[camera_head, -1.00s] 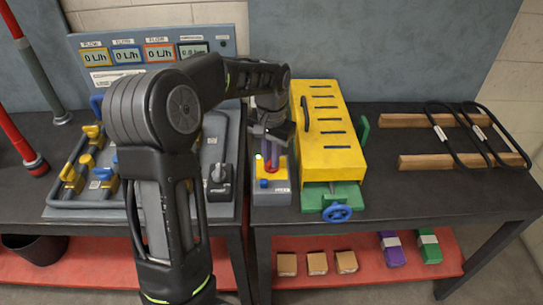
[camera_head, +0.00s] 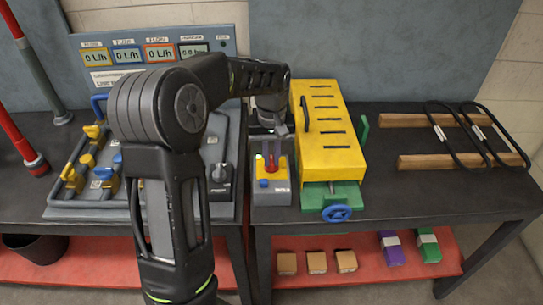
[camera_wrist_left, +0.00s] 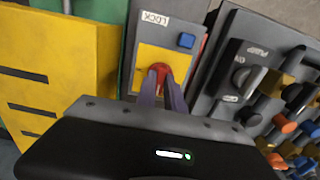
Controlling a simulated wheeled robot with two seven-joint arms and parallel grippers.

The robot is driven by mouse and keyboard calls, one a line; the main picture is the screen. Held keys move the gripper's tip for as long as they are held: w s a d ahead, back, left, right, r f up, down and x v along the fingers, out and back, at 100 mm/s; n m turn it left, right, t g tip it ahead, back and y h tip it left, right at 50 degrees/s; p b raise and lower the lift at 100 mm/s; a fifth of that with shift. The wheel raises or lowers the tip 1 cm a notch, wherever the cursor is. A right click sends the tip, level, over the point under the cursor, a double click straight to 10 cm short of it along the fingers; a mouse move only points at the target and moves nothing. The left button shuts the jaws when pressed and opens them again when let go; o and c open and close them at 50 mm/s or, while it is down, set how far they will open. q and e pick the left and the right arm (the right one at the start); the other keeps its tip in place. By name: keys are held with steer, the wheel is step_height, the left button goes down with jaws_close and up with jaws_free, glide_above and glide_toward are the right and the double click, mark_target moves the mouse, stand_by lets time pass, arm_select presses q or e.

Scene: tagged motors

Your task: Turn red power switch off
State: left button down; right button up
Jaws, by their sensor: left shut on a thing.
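The red power switch (camera_wrist_left: 159,72) is a small red knob on the yellow plate (camera_wrist_left: 147,60) of a grey switch box (camera_head: 272,196). It also shows in the head view (camera_head: 272,161). My left gripper (camera_wrist_left: 162,84) comes down over it from behind. Its two purple-looking fingers are shut on the red switch, one on each side, and hide part of it. A blue button (camera_wrist_left: 186,40) and a label reading LOCK (camera_wrist_left: 155,19) sit beside the yellow plate. The right gripper is not in view.
A yellow slotted box (camera_head: 327,140) with a green base and blue handwheel (camera_head: 337,213) stands close on the right. A grey valve panel (camera_head: 80,207) lies to the left, partly behind my arm. The table front right is clear.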

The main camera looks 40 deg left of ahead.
mark_target(272, 160)
arm_select(q)
steer(key=c, duration=1.4)
jaws_free()
steer(key=shift+c, duration=0.2)
step_height(272, 160, up, 8)
steer(key=shift+f, duration=0.1)
